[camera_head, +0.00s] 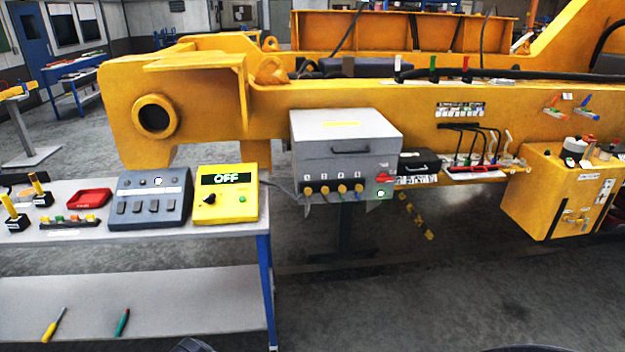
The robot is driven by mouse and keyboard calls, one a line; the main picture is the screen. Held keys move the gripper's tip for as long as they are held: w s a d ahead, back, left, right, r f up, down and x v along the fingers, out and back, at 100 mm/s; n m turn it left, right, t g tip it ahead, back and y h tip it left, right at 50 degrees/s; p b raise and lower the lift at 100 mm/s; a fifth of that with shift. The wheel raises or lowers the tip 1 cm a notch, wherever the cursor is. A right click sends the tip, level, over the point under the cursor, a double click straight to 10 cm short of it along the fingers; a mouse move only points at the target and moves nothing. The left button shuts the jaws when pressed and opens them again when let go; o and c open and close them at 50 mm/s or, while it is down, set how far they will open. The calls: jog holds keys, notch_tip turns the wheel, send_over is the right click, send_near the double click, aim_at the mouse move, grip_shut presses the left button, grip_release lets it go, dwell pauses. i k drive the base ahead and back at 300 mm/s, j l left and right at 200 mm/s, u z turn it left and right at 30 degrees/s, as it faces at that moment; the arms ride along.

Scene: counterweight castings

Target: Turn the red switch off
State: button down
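A small red switch (384,180) sits at the lower right front corner of a grey lidded box (345,160). A green plate (381,193) with a white mark is just below it. The red part looks roughly level, but it is too small to tell its position for sure. A yellow control box (225,196) on the table at left has a dark display reading "OFF", a black knob and a green button. My gripper does not show in this view.
A white two-level table (130,290) with blue legs stands at left, bearing a grey button panel (150,198) and a red tray (88,198). A large yellow casting (200,105) runs behind. A yellow cabinet (540,195) stands at right. The floor (430,290) in front is clear.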

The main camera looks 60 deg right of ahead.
aim_at(383, 178)
jog(key=z, duration=2.5)
jog(key=i+l+u, duration=0.35)
jog(key=i, duration=0.15)
jog(key=i+l+u, duration=0.3)
jog(key=i, duration=0.15)
